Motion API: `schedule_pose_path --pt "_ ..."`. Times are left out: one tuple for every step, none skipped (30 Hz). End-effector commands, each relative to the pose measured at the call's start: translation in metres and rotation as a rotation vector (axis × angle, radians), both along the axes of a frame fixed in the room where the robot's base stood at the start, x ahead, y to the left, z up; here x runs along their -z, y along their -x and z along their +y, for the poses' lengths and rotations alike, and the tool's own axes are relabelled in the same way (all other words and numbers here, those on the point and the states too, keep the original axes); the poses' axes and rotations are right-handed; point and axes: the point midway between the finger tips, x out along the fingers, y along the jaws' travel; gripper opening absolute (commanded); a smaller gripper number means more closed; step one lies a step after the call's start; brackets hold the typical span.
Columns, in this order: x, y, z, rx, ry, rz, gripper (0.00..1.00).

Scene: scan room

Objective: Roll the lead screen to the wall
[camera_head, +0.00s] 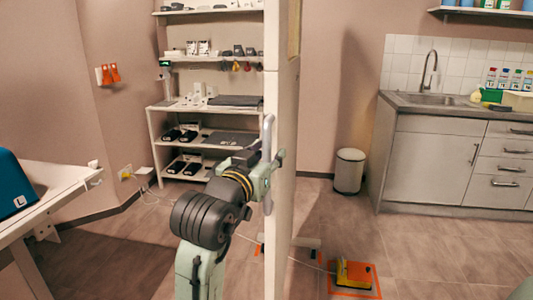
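The lead screen (284,80) is a tall pale panel, seen nearly edge-on in the middle of the view, standing upright. A pale grey vertical handle (268,203) runs along its left side. My gripper (269,160) is at the handle, with parts of it on either side of the bar. I cannot tell whether the fingers are closed on it. A pale foot (305,242) of the screen shows low on the right, with orange near the floor; the rest of the base is mostly hidden.
A yellow and black block (354,273) sits on an orange-marked floor square, with a thin cable running left across the floor. Shelves (153,130) stand behind, a bin (349,171) and sink cabinet (430,168) at right, a table (62,182) at left.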

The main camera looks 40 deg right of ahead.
Motion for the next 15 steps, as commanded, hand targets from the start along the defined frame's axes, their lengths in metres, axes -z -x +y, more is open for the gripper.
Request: schedule_pose_path --pt "0.0002 -0.0003 -0.0005 0.000 0.000 0.000 0.36" --pt "0.0002 -0.0003 -0.0005 0.000 0.000 0.000 0.36" --pt "0.0002 -0.0003 -0.0005 0.000 0.000 0.000 0.36" --pt "0.0002 -0.0003 -0.0004 0.000 0.000 0.000 0.36" --pt "0.0002 -0.0003 -0.0003 0.000 0.000 0.000 0.36" --pt "0.0003 -0.0003 -0.0003 0.000 0.000 0.000 0.36" --pt "0.0002 -0.0003 -0.0003 0.000 0.000 0.000 0.35" --pt "0.0002 -0.0002 -0.0002 0.000 0.000 0.000 0.33" --pt "0.0002 -0.0003 -0.0002 0.000 0.000 0.000 0.30" --pt "0.0002 -0.0003 -0.0001 0.000 0.000 0.000 0.28" --pt "0.0002 -0.0003 -0.0001 0.000 0.000 0.000 0.26" --pt "0.0002 -0.0003 -0.0001 0.000 0.000 0.000 0.24" --pt "0.0002 -0.0003 -0.0001 0.000 0.000 0.000 0.22" --pt "0.0002 -0.0002 0.0000 0.000 0.000 0.000 0.20" --pt "0.0002 -0.0003 0.0001 0.000 0.000 0.000 0.17"
